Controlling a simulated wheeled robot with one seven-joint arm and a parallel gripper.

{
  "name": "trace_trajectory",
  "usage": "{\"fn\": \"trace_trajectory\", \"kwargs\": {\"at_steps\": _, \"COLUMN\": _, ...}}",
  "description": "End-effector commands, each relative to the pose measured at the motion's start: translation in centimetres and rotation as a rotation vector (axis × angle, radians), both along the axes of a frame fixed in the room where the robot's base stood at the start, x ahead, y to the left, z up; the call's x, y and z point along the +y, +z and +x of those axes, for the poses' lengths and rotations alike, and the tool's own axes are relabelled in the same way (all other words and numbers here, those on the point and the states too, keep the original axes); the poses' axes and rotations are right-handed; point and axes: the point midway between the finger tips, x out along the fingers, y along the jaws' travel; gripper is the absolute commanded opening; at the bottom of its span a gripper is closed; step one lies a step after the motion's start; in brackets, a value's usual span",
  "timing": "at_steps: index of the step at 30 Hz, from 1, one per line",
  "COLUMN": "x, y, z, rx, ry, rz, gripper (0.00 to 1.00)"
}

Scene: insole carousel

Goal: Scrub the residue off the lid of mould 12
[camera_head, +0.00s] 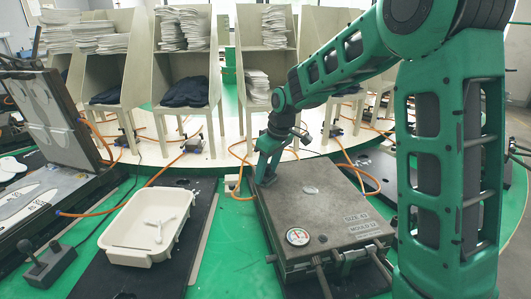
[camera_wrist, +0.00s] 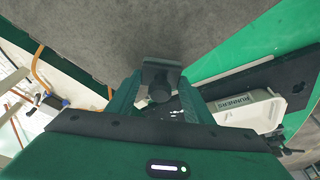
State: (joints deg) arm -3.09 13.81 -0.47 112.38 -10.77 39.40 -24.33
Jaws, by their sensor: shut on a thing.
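A small pale patch of residue (camera_head: 311,190) lies near the middle of the lid. My gripper (camera_head: 267,170) is at the lid's far left corner, left of the patch. It is shut on a dark scrubber with a flat pad and a round knob (camera_wrist: 160,88). The pad appears at or just over the lid (camera_wrist: 150,28), though contact is unclear. No residue can be made out in the wrist view.
A white tray (camera_head: 113,256) with pale runners inside stands left of the mould; its side reads "RUNNERS" in the wrist view (camera_wrist: 250,113). An open mould (camera_head: 62,130) stands far left. A round dial (camera_head: 298,236) sits on the lid's front left. Orange hoses and racks stand behind.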

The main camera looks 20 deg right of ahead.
Motion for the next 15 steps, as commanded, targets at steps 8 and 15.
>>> {"fn": "trace_trajectory", "kwargs": {"at_steps": 8, "x": -0.1, "y": 3.4, "z": 0.0, "rx": -0.002, "ry": -0.001, "rz": -0.001, "gripper": 0.26}}
{"fn": "trace_trajectory", "kwargs": {"at_steps": 15, "x": -0.1, "y": 5.6, "z": 0.0, "rx": -0.003, "ry": -0.001, "rz": 0.0, "gripper": 0.26}}
